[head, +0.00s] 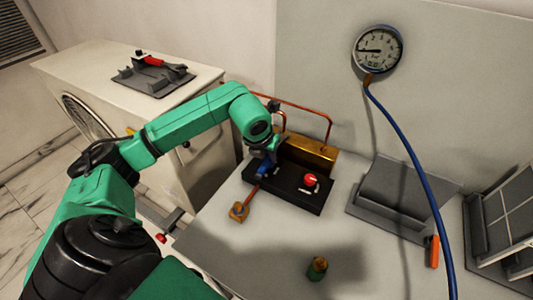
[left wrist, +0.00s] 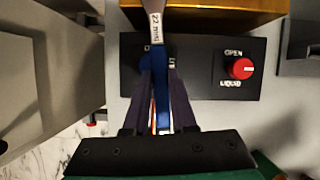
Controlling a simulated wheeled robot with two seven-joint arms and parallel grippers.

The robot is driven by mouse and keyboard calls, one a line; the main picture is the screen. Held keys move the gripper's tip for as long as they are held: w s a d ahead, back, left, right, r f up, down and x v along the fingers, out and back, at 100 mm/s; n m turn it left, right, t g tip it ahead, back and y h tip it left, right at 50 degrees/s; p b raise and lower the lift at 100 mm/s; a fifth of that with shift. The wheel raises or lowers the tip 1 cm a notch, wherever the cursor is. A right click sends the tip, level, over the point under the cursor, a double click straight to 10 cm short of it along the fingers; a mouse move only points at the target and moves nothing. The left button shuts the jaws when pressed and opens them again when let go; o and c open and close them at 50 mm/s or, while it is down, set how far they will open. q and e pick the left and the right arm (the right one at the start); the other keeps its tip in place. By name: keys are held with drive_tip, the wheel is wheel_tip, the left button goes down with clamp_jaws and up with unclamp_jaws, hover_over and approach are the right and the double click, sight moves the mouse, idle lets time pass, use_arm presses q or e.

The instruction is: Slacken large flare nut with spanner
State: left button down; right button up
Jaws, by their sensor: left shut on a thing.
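My left gripper (head: 264,160) is over the near left part of the black valve panel (head: 314,201). It is shut on a blue-handled spanner (left wrist: 157,28), whose grey shank is marked "22 mm". In the left wrist view, the blue handle lies between the fingers of my left gripper (left wrist: 160,100). The shank points toward the brass block (head: 308,154) and leaves the top edge, so its jaw is hidden. I cannot make out the large flare nut or whether the spanner touches it. My right gripper is not in view.
A red knob (head: 310,180) marked "OPEN" and "LIQUID" is on the panel; copper pipes (head: 305,107) rise behind. A gauge (head: 377,50) has a hanging blue hose (head: 411,144). A grey tray (head: 402,195) and a green-and-brass piece (head: 317,268) are on the bench. Its middle is mostly clear.

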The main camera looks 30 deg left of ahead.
use_arm(q)
drive_tip(key=shift+w+d+n+y, duration=0.25)
drive_tip(key=shift+d+n+y, duration=0.25)
drive_tip(key=shift+d+n, duration=0.6)
idle(0.9)
drive_tip(key=shift+a+f+m+b, duration=0.1)
drive_tip(key=shift+a+m+b, duration=0.1)
drive_tip(key=shift+m+b, duration=0.15)
drive_tip(key=shift+s+a+m+h+b, duration=0.15)
drive_tip(key=shift+a+m+h+b, duration=0.2)
drive_tip(key=shift+a+b, duration=0.15)
drive_tip(key=shift+s+a+m+b, duration=0.1)
drive_tip(key=shift+a+m+b, duration=0.2)
drive_tip(key=shift+s, duration=0.1)
